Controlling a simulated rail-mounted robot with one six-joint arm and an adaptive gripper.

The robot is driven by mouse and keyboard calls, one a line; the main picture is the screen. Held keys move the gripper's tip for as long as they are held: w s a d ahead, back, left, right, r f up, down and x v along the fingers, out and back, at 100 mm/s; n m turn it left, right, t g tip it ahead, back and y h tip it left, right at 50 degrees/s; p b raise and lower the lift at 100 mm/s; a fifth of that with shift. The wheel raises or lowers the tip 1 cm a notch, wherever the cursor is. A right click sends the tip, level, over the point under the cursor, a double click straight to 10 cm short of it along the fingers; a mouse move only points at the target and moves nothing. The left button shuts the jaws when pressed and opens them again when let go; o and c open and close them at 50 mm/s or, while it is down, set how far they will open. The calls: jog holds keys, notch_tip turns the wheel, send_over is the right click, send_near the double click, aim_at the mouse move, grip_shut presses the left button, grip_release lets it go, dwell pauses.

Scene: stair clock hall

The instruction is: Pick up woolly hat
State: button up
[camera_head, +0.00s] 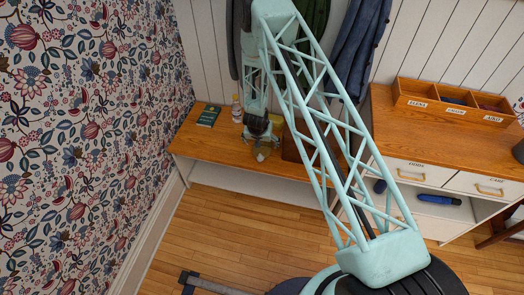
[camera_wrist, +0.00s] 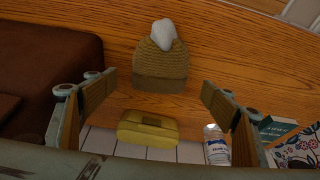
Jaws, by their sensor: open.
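The woolly hat (camera_wrist: 159,62) is olive-brown and knitted, with a ribbed brim and a pale grey pom-pom. In the wrist view it lies on the wooden bench top (camera_wrist: 215,50), its pom-pom towards the top of the picture. My gripper (camera_wrist: 160,84) is open and empty, one finger on each side of the hat's brim in the picture, with clear gaps.
Near the hat's brim lies a yellow pouch (camera_wrist: 148,129). A white-labelled bottle (camera_wrist: 216,146) and a green book (camera_head: 209,115) are close by. A dark brown object (camera_wrist: 50,55) fills the wrist view's left. A drawer cabinet (camera_head: 425,172) stands right of the bench.

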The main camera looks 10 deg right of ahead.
aim_at(262, 145)
jog(key=shift+f, duration=0.1)
dwell(0.3)
jog(key=shift+b+x, duration=0.4)
jog(key=shift+x, duration=2.15)
jog(key=c, duration=1)
